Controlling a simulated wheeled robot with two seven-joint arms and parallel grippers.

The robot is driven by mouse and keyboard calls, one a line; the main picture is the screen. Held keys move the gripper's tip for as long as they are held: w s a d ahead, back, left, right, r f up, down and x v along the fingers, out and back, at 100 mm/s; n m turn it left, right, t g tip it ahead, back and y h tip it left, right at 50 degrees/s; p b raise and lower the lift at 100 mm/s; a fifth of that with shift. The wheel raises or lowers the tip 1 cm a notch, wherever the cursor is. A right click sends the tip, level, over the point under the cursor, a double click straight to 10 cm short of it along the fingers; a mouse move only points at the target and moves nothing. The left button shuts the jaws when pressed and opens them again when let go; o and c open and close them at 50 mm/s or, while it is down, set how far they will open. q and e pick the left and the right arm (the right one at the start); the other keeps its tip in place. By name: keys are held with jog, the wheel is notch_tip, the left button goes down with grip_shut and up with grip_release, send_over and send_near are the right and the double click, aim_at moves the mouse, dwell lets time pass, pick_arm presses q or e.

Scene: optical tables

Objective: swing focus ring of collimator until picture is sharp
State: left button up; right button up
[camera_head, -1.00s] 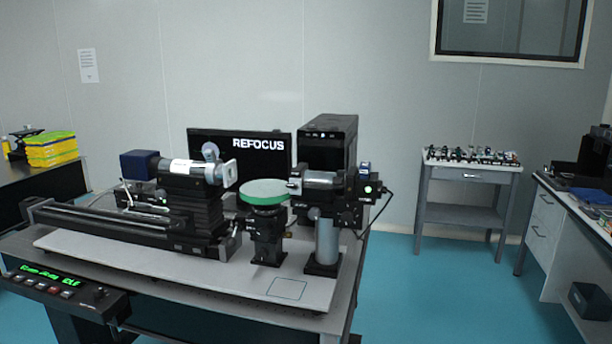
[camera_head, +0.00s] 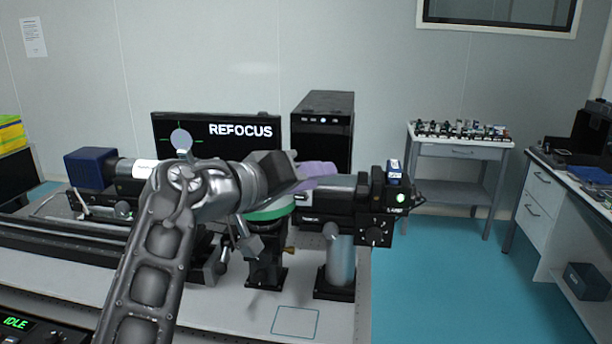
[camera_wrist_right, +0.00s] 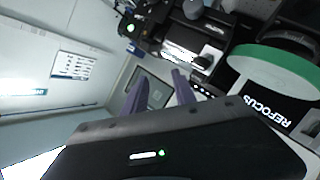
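My right gripper (camera_head: 316,174) reaches in from the lower left, its purple fingers at the silver barrel (camera_head: 342,182) of the post-mounted instrument with a black rear body (camera_head: 379,205). In the right wrist view the gripper (camera_wrist_right: 161,78) has its fingers apart with nothing between them. The barrel (camera_wrist_right: 190,52) shows just beyond the tips; contact cannot be told. A second optical unit, with a blue box (camera_head: 90,169) and white-banded barrel (camera_head: 145,169), stands at left, partly behind my arm. I cannot tell which part is the collimator's focus ring. The monitor (camera_head: 170,128) reads REFOCUS. My left gripper is out of view.
A green-rimmed round stage (camera_head: 268,213) stands between the two units, close under my right arm; it shows large in the wrist view (camera_wrist_right: 275,62). A black computer case (camera_head: 323,130) is behind. The bench front (camera_head: 255,318) around the marked square is clear.

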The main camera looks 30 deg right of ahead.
aim_at(358, 189)
jog(key=shift+m+g, duration=0.6)
jog(key=shift+g, duration=0.1)
jog(key=d+f, duration=0.1)
jog(key=d, duration=0.1)
jog(key=d+f, duration=0.1)
jog(key=d, duration=0.2)
jog(key=s+d+f+p, duration=0.1)
jog(key=d, duration=0.1)
jog(key=shift+s+d+f, duration=0.1)
jog(key=shift+d+f, duration=0.15)
jog(key=shift+d, duration=0.05)
jog(key=shift+c, duration=0.2)
grip_shut()
